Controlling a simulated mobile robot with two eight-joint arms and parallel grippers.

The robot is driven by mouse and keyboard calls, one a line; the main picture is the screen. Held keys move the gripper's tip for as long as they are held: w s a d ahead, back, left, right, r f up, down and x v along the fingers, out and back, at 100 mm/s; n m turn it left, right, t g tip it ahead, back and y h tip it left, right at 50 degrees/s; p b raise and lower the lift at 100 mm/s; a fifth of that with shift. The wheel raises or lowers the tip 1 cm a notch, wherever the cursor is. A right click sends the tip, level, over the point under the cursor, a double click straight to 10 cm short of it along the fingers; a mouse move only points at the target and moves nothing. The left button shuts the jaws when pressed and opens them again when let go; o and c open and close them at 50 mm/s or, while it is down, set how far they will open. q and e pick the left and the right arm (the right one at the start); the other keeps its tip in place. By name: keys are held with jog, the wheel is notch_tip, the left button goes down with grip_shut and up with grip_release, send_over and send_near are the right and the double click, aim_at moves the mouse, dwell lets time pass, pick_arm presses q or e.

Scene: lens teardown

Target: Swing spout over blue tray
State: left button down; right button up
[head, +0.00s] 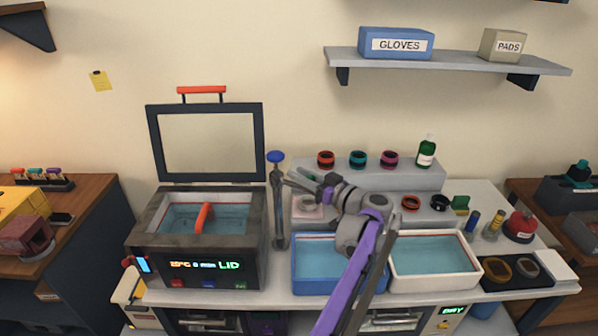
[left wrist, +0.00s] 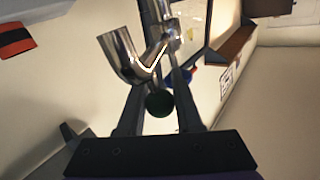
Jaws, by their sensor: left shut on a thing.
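The blue tray (head: 295,283), holding pale blue liquid, sits at the front middle of the bench, partly hidden by my left arm. A grey column with a blue knob (head: 276,157) stands at its back left. The chrome spout (left wrist: 122,62) is a bent pipe in the left wrist view; its mouth's place over the bench is unclear. My left gripper (head: 291,180) is beside the column, above the blue tray's back edge. In the left wrist view its fingers are shut on the spout's handle, with a dark green ball (left wrist: 160,103) between them. My right gripper is out of view.
A white tray (head: 477,288) is right of the blue one. A dark bath (head: 150,247) with a raised lid stands at the left. A stepped grey stand (head: 400,178) with coloured rings and a green bottle (head: 427,152) is behind. A shelf (head: 460,65) hangs above.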

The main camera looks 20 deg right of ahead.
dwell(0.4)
pick_arm(q)
jog(key=c, duration=0.6)
grip_release()
